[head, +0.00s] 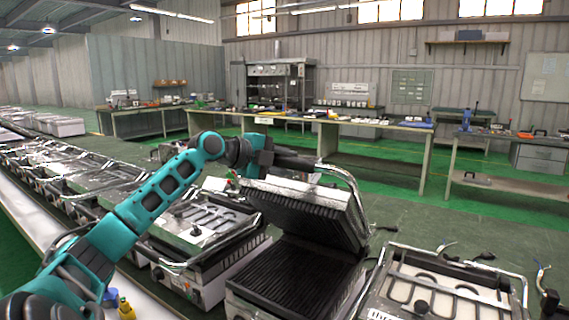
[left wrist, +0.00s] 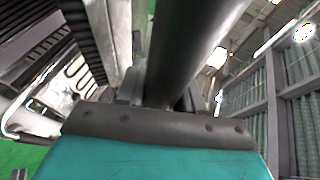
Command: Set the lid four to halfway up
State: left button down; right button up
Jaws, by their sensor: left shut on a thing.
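The lid four (head: 308,203) is the ribbed upper plate of the contact grill in the middle of the head view. It stands tilted open above its ribbed lower plate (head: 292,262). A curved metal handle (head: 350,187) runs along its right side. My left gripper (head: 312,164) reaches over the top of the lid from the left and is shut on the handle near its upper bend; its fingertips are small and partly hidden. In the left wrist view, ribbed plate surface (left wrist: 85,35) shows at upper left. My right gripper is in neither view.
A closed grill (head: 205,225) stands left of the open one, and another closed grill (head: 440,285) stands to the right. More grills line the conveyor (head: 35,215) at left. Workbenches (head: 375,128) stand well behind, across open green floor.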

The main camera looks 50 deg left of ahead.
pick_arm(q)
jog(key=shift+r, duration=0.1)
jog(key=c, duration=0.8)
grip_release()
jog(key=shift+s+a+b, duration=0.15)
jog(key=shift+s+b, duration=0.3)
jog(key=shift+s, duration=0.15)
jog(key=b+v, duration=0.2)
jog(key=v, duration=0.9)
jog(key=shift+s+r+b, duration=0.2)
jog(key=shift+s+b, duration=0.1)
jog(key=shift+b, duration=0.1)
jog(key=shift+w+f, duration=0.1)
